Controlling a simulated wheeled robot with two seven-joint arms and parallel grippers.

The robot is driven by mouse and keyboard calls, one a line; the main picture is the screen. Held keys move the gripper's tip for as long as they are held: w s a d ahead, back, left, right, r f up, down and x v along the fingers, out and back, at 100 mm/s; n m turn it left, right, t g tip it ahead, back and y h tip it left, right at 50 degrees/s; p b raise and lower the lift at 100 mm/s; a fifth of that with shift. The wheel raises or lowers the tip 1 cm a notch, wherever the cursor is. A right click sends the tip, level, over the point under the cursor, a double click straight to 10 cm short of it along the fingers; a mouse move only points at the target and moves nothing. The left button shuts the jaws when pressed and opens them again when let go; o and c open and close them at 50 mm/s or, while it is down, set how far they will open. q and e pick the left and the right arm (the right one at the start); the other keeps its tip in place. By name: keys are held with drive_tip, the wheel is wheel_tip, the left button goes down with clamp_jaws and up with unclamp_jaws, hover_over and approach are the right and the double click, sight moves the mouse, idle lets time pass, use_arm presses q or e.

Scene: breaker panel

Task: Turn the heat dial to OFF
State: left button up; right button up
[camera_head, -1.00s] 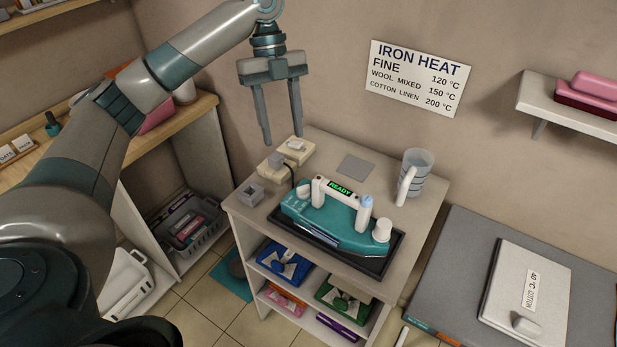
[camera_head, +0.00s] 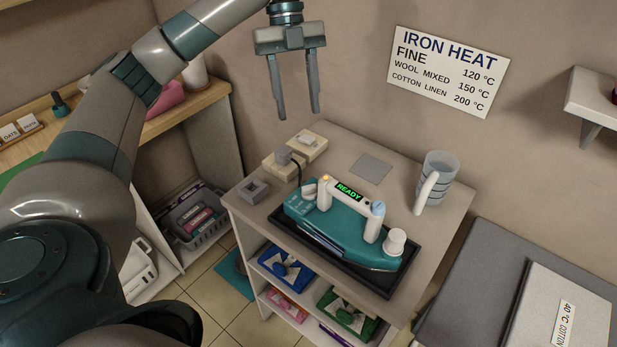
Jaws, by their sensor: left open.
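A teal iron (camera_head: 338,232) with a white handle rests in a dark tray (camera_head: 375,279) on the stand. Its display (camera_head: 348,192) lights up green with READY. A white knob (camera_head: 309,192) sits at its left end, next to small markings too fine to read. Another white knob (camera_head: 396,241) sits at its right end. I cannot tell for certain which is the heat dial, or its setting. My left gripper (camera_head: 298,114) is open and empty, fingers down, above and behind the iron's left end, touching nothing. My right gripper is not in view.
A socket block (camera_head: 306,145) with a plug and cord and a small grey box (camera_head: 253,190) stand left of the iron. A cup (camera_head: 436,178) stands at right. A grey pad (camera_head: 371,168) lies behind. A wall sign (camera_head: 448,72) lists iron heats.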

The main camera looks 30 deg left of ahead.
use_arm(q)
drive_tip(key=p, duration=0.2)
approach(309, 187)
drive_tip(key=x, duration=0.6)
drive_tip(key=shift+f, duration=0.35)
drive_tip(key=shift+s+d+f, duration=0.2)
drive_tip(key=shift+d+f, duration=0.05)
drive_tip(key=shift+f, duration=0.4)
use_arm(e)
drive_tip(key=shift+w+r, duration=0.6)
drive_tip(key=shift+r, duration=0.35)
use_arm(q)
drive_tip(key=c, duration=1.1)
drive_tip(key=shift+o, duration=0.2)
drive_tip(key=shift+r, duration=0.1)
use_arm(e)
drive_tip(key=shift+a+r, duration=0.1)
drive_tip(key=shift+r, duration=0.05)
